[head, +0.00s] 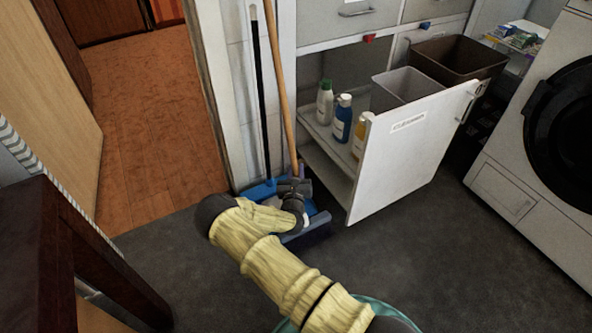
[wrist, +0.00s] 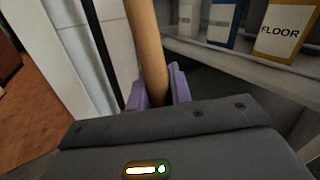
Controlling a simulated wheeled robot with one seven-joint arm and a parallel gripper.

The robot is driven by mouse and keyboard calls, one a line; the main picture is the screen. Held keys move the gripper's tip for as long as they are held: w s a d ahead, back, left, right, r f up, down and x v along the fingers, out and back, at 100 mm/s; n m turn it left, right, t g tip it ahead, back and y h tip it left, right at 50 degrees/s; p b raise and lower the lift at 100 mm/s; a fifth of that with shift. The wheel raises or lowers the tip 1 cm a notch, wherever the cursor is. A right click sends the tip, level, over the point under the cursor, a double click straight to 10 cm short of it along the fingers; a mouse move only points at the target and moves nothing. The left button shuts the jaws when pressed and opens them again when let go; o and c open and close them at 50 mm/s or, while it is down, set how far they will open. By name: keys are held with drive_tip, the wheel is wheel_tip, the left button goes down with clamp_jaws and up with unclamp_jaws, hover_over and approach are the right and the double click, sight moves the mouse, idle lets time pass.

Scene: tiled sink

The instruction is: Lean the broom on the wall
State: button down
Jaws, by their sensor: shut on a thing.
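The broom's wooden handle (head: 281,90) stands nearly upright in the head view, its top tilted left toward the narrow white wall (head: 237,110). The handle (wrist: 146,45) also rises through the middle of the wrist view. My gripper (head: 298,178) is low on the handle, with its purple fingers (wrist: 157,92) closed on both sides of it. The broom's head is mostly hidden by my wrist and arm, and I cannot tell it apart from the blue parts on the floor. I cannot tell whether the handle's top touches the wall.
A black pole (head: 260,100) stands just left of the broom, above a blue dustpan (head: 262,190). An open cabinet drawer (head: 405,150) juts out at right, with bottles (head: 342,118) behind it. A washing machine (head: 545,130) stands far right. Dark floor (head: 430,260) is clear in front.

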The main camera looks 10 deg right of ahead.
drive_tip(key=c, duration=1.2)
unclamp_jaws()
drive_tip(key=shift+o, duration=0.2)
drive_tip(key=shift+f, duration=0.15)
drive_tip(key=p+v, duration=0.7)
drive_tip(key=v, duration=1)
drive_tip(key=shift+s, duration=0.2)
drive_tip(key=shift+a, duration=0.1)
